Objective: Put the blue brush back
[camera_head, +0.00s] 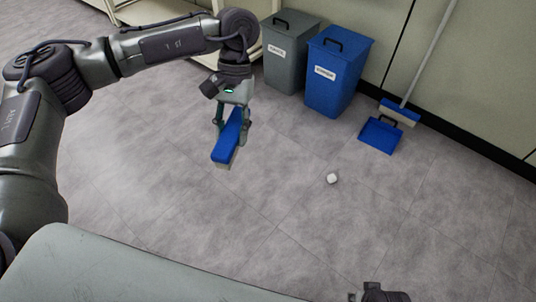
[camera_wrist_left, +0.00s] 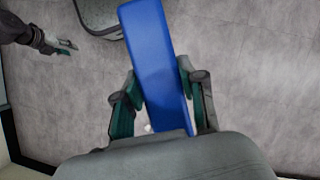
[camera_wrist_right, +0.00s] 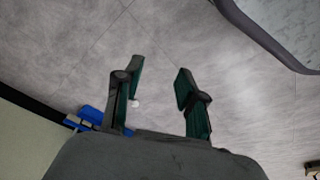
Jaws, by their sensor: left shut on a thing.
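The blue brush (camera_head: 226,142) hangs in my left gripper (camera_head: 233,112), above the floor in the left half of the head view. Its bristle edge looks pale. In the left wrist view the blue body (camera_wrist_left: 155,60) stands between both fingers and reaches up the picture. My left gripper is shut on it. My right gripper (camera_wrist_right: 158,85) is open and empty over the floor in the right wrist view. Only a small part of that arm shows at the bottom of the head view.
A blue bin (camera_head: 336,75) and a grey bin (camera_head: 285,58) stand by the wall. A blue dustpan (camera_head: 380,135) and a long-handled broom (camera_head: 428,50) are right of them. A small white object (camera_head: 332,178) lies on the open floor. A shelf rack (camera_head: 140,14) is behind my left arm.

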